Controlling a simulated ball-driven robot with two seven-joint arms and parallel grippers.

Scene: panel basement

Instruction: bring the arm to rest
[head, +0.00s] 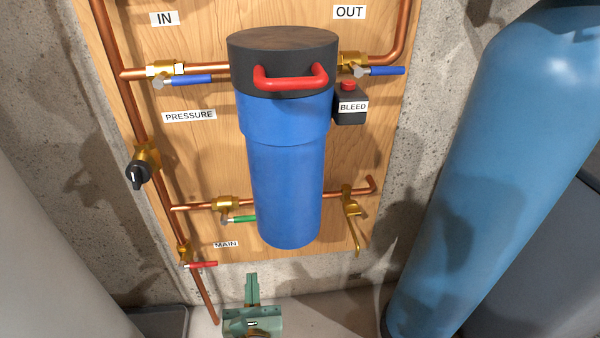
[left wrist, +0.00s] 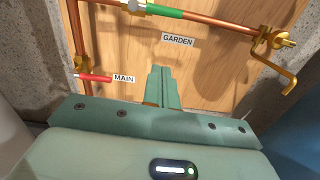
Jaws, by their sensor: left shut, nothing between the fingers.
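My left gripper (head: 251,277) is at the bottom middle of the head view, below the panel's lower edge in the picture. Its green fingers are together and hold nothing. In the left wrist view the closed fingers (left wrist: 163,88) point towards the wooden panel, under the GARDEN label (left wrist: 178,40). I see no contact with any pipe or valve. The rest of my left arm is mostly out of the picture. My right gripper is in neither view.
A blue filter housing (head: 285,175) with a red lid handle (head: 290,83) hangs on the wooden panel (head: 205,150). Copper pipes carry blue (head: 190,79), green (head: 240,219) and red (head: 203,265) lever handles. A large blue tank (head: 500,150) stands at right.

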